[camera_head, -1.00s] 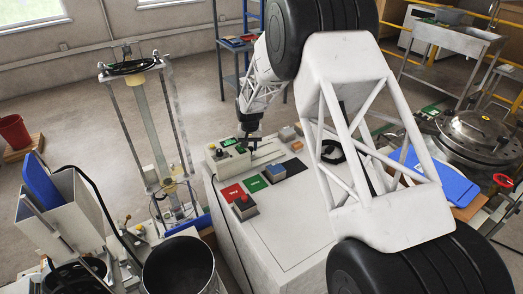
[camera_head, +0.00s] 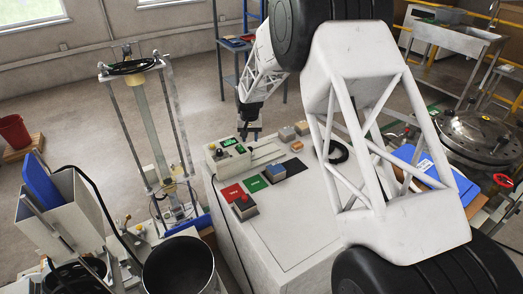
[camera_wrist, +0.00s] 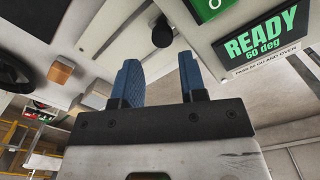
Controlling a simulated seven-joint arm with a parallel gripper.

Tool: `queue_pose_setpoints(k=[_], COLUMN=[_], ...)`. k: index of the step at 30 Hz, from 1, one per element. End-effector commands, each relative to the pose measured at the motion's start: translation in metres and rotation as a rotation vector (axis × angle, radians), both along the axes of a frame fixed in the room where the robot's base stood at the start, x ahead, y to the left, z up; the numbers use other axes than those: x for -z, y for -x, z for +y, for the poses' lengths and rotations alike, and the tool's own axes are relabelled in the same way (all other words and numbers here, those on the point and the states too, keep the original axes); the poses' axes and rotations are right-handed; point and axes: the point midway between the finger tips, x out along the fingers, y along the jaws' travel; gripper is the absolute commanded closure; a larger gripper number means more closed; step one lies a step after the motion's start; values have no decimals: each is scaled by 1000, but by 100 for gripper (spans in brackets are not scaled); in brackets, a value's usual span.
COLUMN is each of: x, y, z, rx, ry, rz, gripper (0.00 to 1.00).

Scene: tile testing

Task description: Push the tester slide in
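The tester (camera_head: 228,156) is a pale box with a green-lit display on the white bench. In the wrist view its display (camera_wrist: 262,42) reads "READY 60 deg". A pale slide part (camera_head: 266,152) extends from the tester's right side; how far out it stands is hard to tell. A black round knob (camera_wrist: 162,33) shows ahead of my fingers in the wrist view, apart from them. My gripper (camera_head: 252,136) is above the bench beside the tester. In the wrist view my gripper (camera_wrist: 160,82) has its two blue fingers apart with nothing between them.
Red (camera_head: 231,193), green (camera_head: 254,184) and black (camera_head: 295,166) pads lie on the white bench (camera_head: 275,225). Small blocks stand near them, one with a blue top (camera_head: 274,172) and one orange (camera_head: 296,147). A black ring (camera_head: 338,151) lies to the right.

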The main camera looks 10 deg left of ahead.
Motion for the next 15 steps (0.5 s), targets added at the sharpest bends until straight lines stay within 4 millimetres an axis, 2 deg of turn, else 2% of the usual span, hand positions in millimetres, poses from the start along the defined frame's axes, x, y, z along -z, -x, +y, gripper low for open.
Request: queue_pose_setpoints(k=[1,4,15], x=[-7,-12,-13], y=[0,0,0], z=[3,2,1], rx=[-1,-2,0], ry=[-3,-3,-1], rz=[-3,-2,-1], gripper=[52,49,49])
